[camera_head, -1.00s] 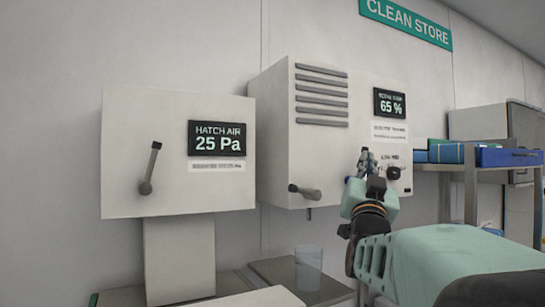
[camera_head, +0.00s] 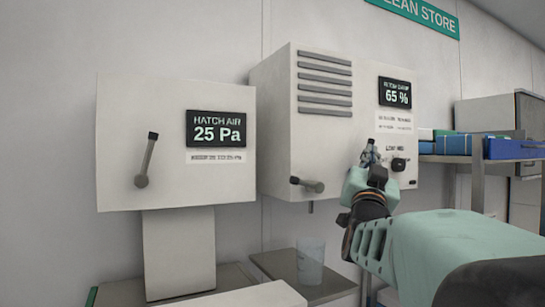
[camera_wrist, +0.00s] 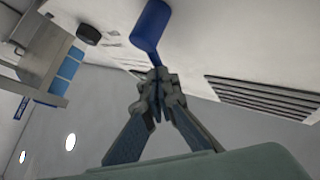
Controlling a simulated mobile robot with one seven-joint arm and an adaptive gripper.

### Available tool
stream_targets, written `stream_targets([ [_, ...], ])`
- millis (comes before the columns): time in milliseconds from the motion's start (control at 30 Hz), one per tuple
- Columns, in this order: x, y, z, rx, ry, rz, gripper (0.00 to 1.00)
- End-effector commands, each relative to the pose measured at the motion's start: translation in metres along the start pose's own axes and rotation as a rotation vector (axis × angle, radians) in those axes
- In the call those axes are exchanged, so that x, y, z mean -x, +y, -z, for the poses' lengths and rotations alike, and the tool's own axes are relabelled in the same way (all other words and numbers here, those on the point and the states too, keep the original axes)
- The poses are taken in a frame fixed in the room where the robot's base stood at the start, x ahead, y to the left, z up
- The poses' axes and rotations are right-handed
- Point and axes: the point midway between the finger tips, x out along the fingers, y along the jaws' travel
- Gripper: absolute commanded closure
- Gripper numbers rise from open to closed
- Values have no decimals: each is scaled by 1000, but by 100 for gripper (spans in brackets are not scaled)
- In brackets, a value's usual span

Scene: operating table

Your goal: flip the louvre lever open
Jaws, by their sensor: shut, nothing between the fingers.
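The louvre box (camera_head: 350,140) is a white wall cabinet with several grey slats (camera_head: 325,80) at its upper left. Its short grey lever (camera_head: 307,185) sticks out at the lower left, with a dark tip to the left. My gripper (camera_head: 370,153) is in front of the box, to the right of the lever and left of a black knob (camera_head: 398,164). In the wrist view my gripper (camera_wrist: 157,76) has its fingertips together and empty.
A second box with a hatch air display (camera_head: 215,128) and its own upright lever (camera_head: 147,160) stands to the left. Below are a metal shelf (camera_head: 280,265) and a clear cup (camera_head: 310,262). Blue bins (camera_head: 512,148) sit on a rack at the right.

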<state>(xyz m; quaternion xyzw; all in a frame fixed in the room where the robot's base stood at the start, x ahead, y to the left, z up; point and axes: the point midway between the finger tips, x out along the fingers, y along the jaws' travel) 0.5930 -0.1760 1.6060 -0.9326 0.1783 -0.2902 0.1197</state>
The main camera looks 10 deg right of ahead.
Motion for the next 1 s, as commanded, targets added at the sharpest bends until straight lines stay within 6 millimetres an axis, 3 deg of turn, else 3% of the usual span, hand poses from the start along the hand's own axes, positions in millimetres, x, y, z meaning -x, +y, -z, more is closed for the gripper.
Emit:
stream_targets([
  [400, -5, 3, -5, -82, -81, -75, 100],
  [1000, -3, 3, -5, -33, -41, -35, 100],
])
